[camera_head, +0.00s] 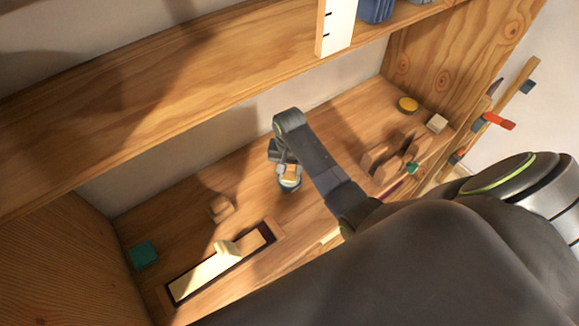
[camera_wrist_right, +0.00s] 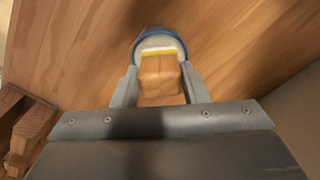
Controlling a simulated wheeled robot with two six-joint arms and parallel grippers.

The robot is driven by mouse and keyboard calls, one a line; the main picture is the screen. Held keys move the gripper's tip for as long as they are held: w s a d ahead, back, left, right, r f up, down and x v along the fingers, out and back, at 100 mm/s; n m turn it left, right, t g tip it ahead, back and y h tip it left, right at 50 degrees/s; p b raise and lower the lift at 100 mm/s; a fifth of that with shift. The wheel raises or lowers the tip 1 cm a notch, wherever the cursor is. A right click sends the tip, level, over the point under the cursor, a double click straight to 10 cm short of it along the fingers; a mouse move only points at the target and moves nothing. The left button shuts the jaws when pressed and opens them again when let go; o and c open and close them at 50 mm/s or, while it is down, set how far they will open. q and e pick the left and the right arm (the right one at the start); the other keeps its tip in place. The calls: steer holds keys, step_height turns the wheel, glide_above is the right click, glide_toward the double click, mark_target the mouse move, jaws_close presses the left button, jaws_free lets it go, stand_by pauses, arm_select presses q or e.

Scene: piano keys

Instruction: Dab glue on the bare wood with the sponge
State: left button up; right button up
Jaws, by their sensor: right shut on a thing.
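My right gripper (camera_head: 286,164) is shut on the sponge (camera_head: 291,169), a wooden block with a yellow layer at its end. In the right wrist view the sponge (camera_wrist_right: 160,78) sits between the two fingers of the gripper (camera_wrist_right: 160,86). Its yellow end is over the blue-rimmed dish of white glue (camera_wrist_right: 158,44); I cannot tell whether it touches the glue. The dish (camera_head: 289,186) also shows under the gripper in the head view. A long key with a cream top (camera_head: 203,277) lies in a dark recess at the lower left. Bare wood (camera_head: 250,243) shows at its far end. My left gripper is not in view.
A small wooden block (camera_head: 221,208) and a green pad (camera_head: 144,254) are to the left. A shelf (camera_head: 200,97) overhangs the back.

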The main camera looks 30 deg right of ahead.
mark_target(290, 167)
step_height(290, 167, up, 2)
steer(key=shift+r, duration=2.5)
steer(key=shift+f, duration=0.1)
